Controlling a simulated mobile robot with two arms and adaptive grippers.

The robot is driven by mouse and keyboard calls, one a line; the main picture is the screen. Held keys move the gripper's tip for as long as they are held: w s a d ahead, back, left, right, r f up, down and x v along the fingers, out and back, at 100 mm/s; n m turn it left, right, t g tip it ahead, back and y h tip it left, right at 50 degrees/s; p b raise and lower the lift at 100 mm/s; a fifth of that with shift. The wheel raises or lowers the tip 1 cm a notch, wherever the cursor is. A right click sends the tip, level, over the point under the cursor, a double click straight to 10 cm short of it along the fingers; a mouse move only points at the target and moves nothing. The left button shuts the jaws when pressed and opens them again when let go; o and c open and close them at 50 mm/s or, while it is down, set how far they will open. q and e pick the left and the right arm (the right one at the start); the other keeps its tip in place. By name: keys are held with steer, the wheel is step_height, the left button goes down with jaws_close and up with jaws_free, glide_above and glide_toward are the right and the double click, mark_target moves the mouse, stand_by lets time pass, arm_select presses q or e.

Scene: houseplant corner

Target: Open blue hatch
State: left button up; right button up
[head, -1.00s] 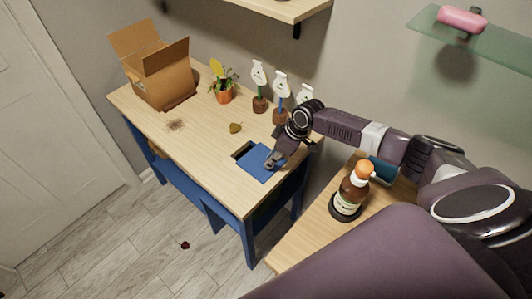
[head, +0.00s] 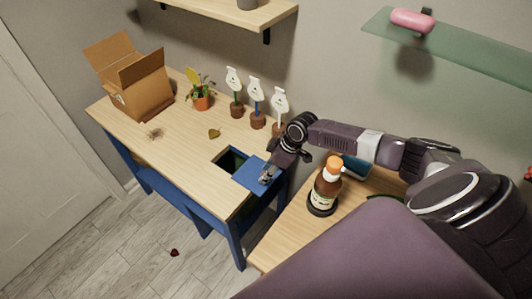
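The blue hatch (head: 251,173) is a flat panel in the top of the wooden table, near its right front edge. It is slid to the right, and a dark rectangular opening (head: 231,159) shows on its left. My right gripper (head: 266,177) points down at the right part of the hatch, with its fingertips at the panel. Whether the fingers are closed on a handle is too small to tell. My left gripper is not in view.
On the table (head: 178,149) are an open cardboard box (head: 138,95), a potted plant (head: 201,101), several small labelled pots, a brown leaf (head: 214,133) and dirt (head: 155,134). A pump bottle (head: 325,190) stands on the side counter (head: 284,236). Shelves hang above.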

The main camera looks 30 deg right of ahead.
steer(key=v, duration=1.1)
steer(key=shift+r, duration=0.1)
steer(key=shift+s+d+r, duration=0.1)
steer(key=shift+r, duration=0.2)
